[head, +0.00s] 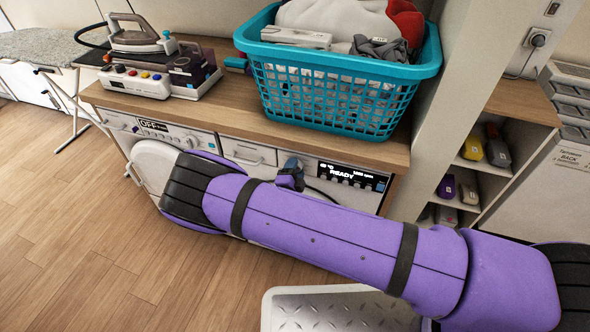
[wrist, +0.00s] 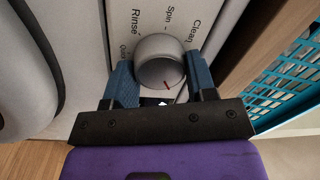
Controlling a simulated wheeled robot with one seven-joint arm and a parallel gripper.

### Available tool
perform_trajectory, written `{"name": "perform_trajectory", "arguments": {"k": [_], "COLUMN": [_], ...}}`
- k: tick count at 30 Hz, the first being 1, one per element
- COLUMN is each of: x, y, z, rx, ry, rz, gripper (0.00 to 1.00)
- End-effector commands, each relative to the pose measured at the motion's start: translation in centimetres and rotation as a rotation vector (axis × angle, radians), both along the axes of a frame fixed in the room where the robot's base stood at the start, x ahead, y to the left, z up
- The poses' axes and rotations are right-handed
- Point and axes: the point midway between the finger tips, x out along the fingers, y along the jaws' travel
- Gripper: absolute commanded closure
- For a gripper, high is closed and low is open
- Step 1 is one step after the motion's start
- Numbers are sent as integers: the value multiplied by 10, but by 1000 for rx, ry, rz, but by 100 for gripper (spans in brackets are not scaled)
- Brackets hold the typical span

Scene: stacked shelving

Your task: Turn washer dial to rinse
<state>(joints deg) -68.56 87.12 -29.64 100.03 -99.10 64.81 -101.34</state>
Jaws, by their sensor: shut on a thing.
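The washer dial (wrist: 160,62) is a round grey knob with a short red mark on its lower right side in the wrist view. The printed words Clean, Spin and Rinse (wrist: 122,22) stand on the white panel beyond it; other lettering is partly covered. My gripper (wrist: 161,72) has its two blue fingers on either side of the dial and is shut on it. In the head view my gripper (head: 290,173) is at the front panel of the right-hand machine, beside its lit READY display (head: 350,175). The dial is hidden there behind my gripper and arm.
A teal laundry basket (head: 345,95) stands on the wooden counter (head: 235,118) above the machine. An iron (head: 137,38) on its station stands at the left. A second machine's display reads OFF (head: 152,124). Shelves (head: 485,165) are at the right. Open floor (head: 70,220) lies left.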

Motion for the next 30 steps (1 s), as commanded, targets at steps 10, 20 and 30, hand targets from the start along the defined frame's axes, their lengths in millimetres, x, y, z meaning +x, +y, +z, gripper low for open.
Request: {"name": "perform_trajectory", "arguments": {"k": [10,20,30], "x": [0,0,0], "y": [1,1,2], "z": [-2,-3,-5], "rx": [307,602,905], "ry": [-111,-218,-326], "rz": [0,0,0], "gripper": [72,72,72]}}
